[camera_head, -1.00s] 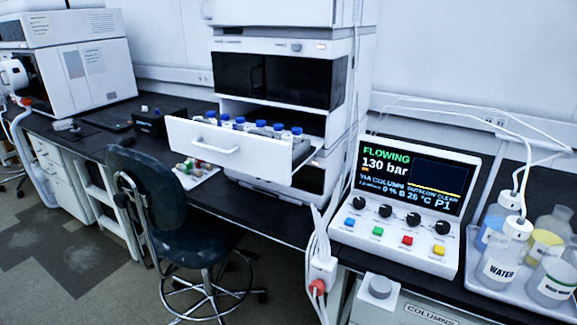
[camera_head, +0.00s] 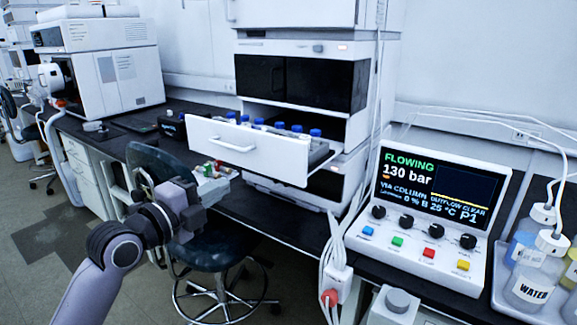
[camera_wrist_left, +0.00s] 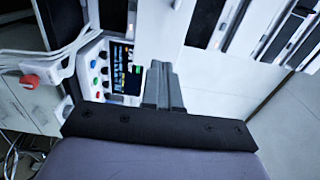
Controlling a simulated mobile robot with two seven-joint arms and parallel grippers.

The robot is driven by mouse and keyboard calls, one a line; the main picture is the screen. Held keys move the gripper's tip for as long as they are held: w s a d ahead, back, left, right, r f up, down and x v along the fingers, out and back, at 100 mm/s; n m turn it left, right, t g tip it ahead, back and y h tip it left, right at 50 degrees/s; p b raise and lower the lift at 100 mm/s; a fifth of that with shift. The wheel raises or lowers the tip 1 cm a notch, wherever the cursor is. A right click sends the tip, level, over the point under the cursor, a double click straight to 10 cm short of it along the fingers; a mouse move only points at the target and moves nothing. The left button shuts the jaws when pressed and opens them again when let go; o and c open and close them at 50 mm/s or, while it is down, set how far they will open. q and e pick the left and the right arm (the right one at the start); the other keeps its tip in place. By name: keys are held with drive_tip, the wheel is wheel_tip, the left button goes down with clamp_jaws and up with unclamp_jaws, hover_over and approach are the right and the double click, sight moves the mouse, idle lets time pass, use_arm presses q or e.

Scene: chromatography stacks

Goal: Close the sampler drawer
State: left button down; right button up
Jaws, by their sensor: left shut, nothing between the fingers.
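The sampler drawer (camera_head: 270,160) is pulled out of the white instrument stack in the head view. Its white front has a bar handle, and several blue-capped vials (camera_head: 275,127) stand inside it. My left gripper (camera_head: 212,186) is below and left of the drawer front, over the chair and bench edge, apart from the handle as far as I can tell. In the left wrist view its two grey fingers (camera_wrist_left: 163,85) are together with nothing between them. My right gripper is in neither view.
A dark chair (camera_head: 150,165) stands at the bench, behind my left arm. A control panel (camera_head: 420,210) with a lit screen and knobs sits right of the drawer, with loose white cables (camera_head: 335,250) beside it. Bottles (camera_head: 530,285) stand in a tray far right.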

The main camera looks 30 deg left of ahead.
sight(273, 158)
use_arm(q)
drive_tip(key=w, duration=0.4)
drive_tip(key=w+p, duration=0.1)
drive_tip(key=w, duration=0.4)
drive_tip(key=w+d+p, duration=0.1)
drive_tip(key=w, duration=0.4)
drive_tip(key=shift+d, duration=0.1)
